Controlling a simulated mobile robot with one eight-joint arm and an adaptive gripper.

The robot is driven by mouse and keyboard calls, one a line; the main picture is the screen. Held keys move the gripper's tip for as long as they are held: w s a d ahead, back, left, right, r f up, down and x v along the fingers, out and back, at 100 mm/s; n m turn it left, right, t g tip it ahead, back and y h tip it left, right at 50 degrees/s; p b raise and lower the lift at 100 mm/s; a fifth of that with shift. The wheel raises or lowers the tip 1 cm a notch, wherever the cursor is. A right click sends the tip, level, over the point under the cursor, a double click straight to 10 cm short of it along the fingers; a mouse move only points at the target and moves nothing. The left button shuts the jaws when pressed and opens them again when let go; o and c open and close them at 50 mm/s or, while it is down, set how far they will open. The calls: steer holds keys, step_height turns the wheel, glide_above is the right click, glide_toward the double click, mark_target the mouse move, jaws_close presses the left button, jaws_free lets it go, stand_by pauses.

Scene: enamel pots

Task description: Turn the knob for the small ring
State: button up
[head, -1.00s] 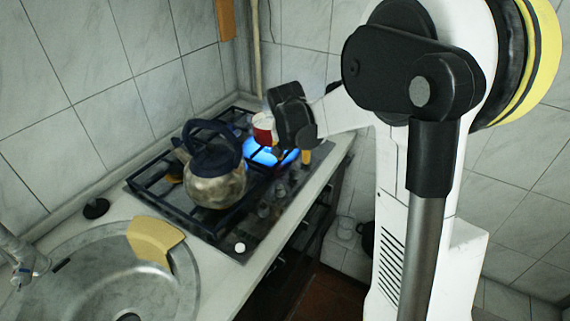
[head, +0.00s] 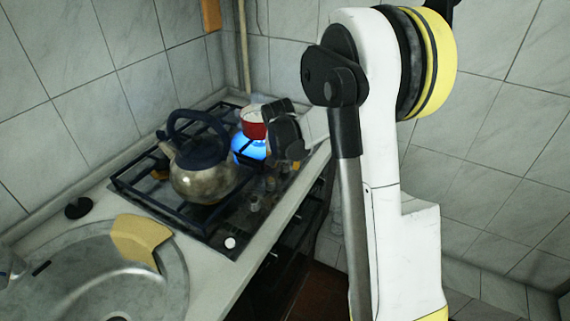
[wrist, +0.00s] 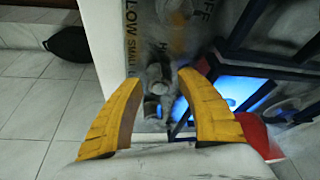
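In the wrist view my gripper (wrist: 159,82) is open, its two yellow fingers apart. A dark grey knob (wrist: 156,74) shows between the fingertips; I cannot tell whether either finger touches it. Another knob-like grey part shows just nearer. Panel lettering (wrist: 132,28) beside it reads "OFF", "LOW" and "SMALL". A ring with a blue flame (wrist: 238,90) burns to the right; the flame also shows in the head view (head: 248,149). There my gripper (head: 291,160) is low at the stove's front edge, right of the flame, its fingertips mostly hidden.
A red and white pot (head: 253,124) stands by the flame, close to my gripper; its red side also shows in the wrist view (wrist: 254,132). A kettle (head: 205,178) stands on the stove grate. A sink (head: 95,290) with a yellow cloth-like piece (head: 139,240) lies front left.

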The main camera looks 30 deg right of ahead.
jaws_close()
steer(key=shift+m, duration=0.4)
steer(key=m+g+h, duration=0.1)
steer(key=m, duration=0.2)
steer(key=shift+m+p, duration=0.4)
steer(key=m+g, duration=0.2)
steer(key=m, duration=0.2)
steer(key=shift+m+h+p, duration=0.3)
steer(key=shift+h+p, duration=0.1)
steer(key=m+g, duration=0.2)
steer(key=m, duration=0.2)
steer(key=shift+p, duration=0.4)
steer(key=shift+m+g+y+p, duration=0.4)
steer(key=shift+m+g, duration=0.2)
steer(key=shift+m, duration=1.4)
